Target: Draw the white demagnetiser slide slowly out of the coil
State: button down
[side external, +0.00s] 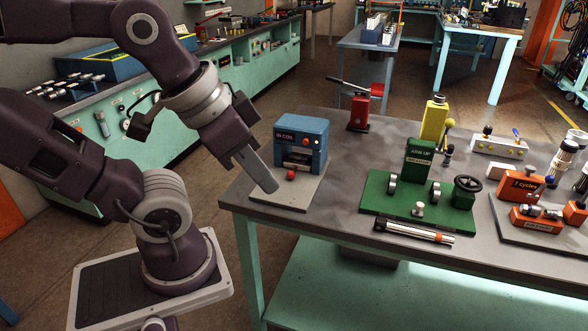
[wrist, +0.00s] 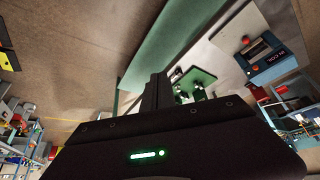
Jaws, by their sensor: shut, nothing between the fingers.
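The demagnetiser is a blue box, the coil (side external: 302,140), with a sign reading "IN COIL" and a dark opening in its front. It stands on a pale base plate (side external: 285,202) at the table's left corner. A light strip in the opening looks like the white slide (side external: 297,167), with a red knob (side external: 291,175) in front. My gripper (side external: 271,188) is shut and empty, pointing down in front and left of the knob; contact cannot be judged. In the wrist view my gripper (wrist: 158,77) is shut, with the coil (wrist: 272,62) and red knob (wrist: 246,40) at upper right.
A red lever device (side external: 359,113) stands behind the coil. To the right are a green fixture (side external: 419,195), a cylindrical tool (side external: 413,232) and orange blocks (side external: 535,200). The grey table top (side external: 343,185) is bare between the coil and the green fixture.

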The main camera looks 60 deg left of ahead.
jog(key=c, duration=2.1)
grip_release()
jog(key=o, duration=0.3)
jog(key=shift+w+a, duration=0.15)
jog(key=shift+w, duration=0.15)
jog(key=shift+o, duration=1.4)
jog(key=w+a+g+y, duration=0.1)
jog(key=w+a, duration=0.4)
jog(key=w, duration=0.2)
jog(key=shift+w, duration=0.35)
jog(key=m+g+y, duration=0.1)
jog(key=m+g, duration=0.1)
jog(key=g, duration=0.2)
send_over(291, 172)
jog(key=d, duration=0.1)
notch_tip(291, 172, down, 18)
jog(key=shift+a+f, duration=0.25)
jog(key=shift+f, duration=1.45)
jog(key=shift+a+f, duration=0.2)
jog(key=shift+f, duration=1.5)
